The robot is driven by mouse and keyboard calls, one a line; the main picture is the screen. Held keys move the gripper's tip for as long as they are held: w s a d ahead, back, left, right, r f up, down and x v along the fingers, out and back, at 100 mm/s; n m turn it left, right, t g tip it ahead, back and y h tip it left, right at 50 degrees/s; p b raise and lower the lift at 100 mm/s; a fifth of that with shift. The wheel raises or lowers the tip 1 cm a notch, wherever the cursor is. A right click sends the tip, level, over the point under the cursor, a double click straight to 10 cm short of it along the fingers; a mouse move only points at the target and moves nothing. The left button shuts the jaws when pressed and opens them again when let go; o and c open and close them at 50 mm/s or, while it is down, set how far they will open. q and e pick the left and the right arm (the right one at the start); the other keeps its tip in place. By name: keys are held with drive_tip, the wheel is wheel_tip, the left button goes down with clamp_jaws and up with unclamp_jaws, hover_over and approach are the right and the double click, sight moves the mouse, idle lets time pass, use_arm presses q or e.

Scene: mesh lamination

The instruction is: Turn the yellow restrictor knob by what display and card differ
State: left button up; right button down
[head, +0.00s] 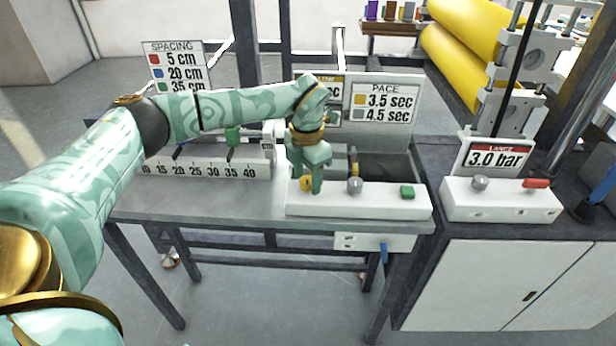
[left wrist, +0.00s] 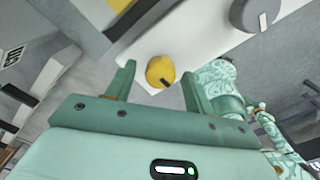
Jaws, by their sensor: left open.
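The yellow knob (head: 306,184) sits on the white control box (head: 380,200), mostly hidden by my left gripper in the head view. The left wrist view shows the knob (left wrist: 160,71) with a dark pointer mark. My left gripper (head: 314,178) is open over it, pointing down. In the left wrist view the fingers stand on either side of the knob, with gaps between. The PACE card (head: 386,104) reads 3.5 sec beside yellow and 4.5 sec beside grey. A second sign (head: 335,117) is mostly hidden behind my left arm; its reading is not legible.
A grey knob (head: 354,185) and a green button (head: 407,192) are on the same box. A SPACING card (head: 178,68) stands behind a ruler (head: 205,169) at left. At right, another box (head: 500,203) carries a display (head: 496,157) reading 3.0 bar.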

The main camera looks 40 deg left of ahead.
drive_tip(key=shift+d, duration=0.15)
use_arm(q)
drive_tip(key=c, duration=1)
drive_tip(key=shift+r, duration=0.1)
use_arm(e)
drive_tip(key=shift+r, duration=0.2)
use_arm(q)
drive_tip(key=shift+r+n+p, duration=0.2)
drive_tip(key=shift+n+p, duration=0.5)
drive_tip(key=shift+p, duration=0.45)
drive_tip(key=n+p, duration=0.4)
drive_tip(key=shift+p, duration=0.35)
drive_tip(key=n+p, duration=0.2)
drive_tip(key=n, duration=0.1)
drive_tip(key=shift+f+n+p, duration=0.15)
drive_tip(key=shift+n+p, duration=0.7)
drive_tip(key=shift+n, duration=0.15)
use_arm(e)
drive_tip(key=w+r, duration=0.3)
drive_tip(key=r, duration=0.7)
drive_tip(key=shift+t, duration=0.4)
use_arm(q)
drive_tip(key=shift+w, duration=0.1)
